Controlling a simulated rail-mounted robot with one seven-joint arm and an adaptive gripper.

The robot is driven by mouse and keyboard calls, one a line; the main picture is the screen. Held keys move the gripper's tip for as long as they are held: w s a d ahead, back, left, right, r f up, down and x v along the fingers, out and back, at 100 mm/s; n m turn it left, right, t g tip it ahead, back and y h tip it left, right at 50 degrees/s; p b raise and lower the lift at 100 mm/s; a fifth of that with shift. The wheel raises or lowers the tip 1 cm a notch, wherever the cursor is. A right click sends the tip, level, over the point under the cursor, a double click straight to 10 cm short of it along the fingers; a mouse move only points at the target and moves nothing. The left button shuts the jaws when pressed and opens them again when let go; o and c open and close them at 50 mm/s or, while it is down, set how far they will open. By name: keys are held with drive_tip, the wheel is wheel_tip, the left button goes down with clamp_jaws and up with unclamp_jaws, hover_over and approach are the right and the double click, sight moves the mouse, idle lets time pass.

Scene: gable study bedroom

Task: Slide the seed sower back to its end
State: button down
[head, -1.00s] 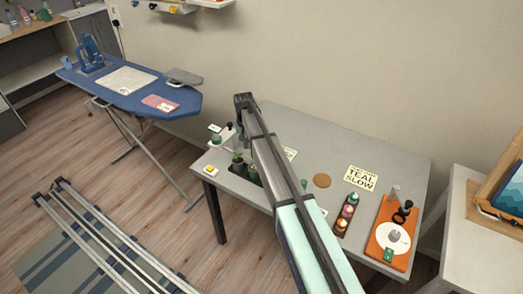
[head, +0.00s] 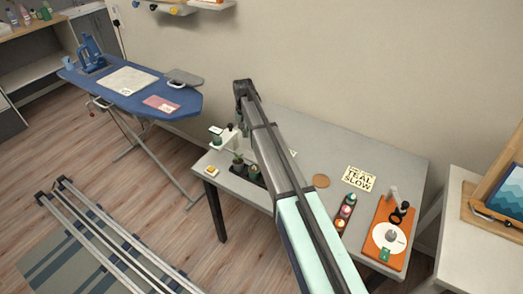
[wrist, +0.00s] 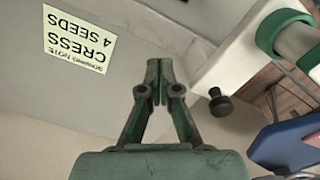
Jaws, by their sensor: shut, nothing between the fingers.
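The seed sower (head: 228,141) is a white device with a green ring and a black knob, at the left end of the grey table (head: 300,125). In the wrist view its white body (wrist: 238,62) and green ring (wrist: 283,32) fill the upper right, and its black knob (wrist: 219,104) points toward my fingers. My gripper (wrist: 160,88) is shut and empty, with its tips to the left of the knob and apart from it in the picture. In the head view my arm covers part of the table, and the fingertips are hard to make out.
A yellow cress note (wrist: 77,40) shows upside down in the wrist view. Small potted plants (head: 240,165) stand near the sower. A yellow button box (head: 211,171) is at the table's left corner. An orange board (head: 391,237) stands right. The ironing board (head: 130,90) is beyond the table.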

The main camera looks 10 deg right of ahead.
drive_tip(key=shift+r+p, duration=0.8)
drive_tip(key=shift+r, duration=1.45)
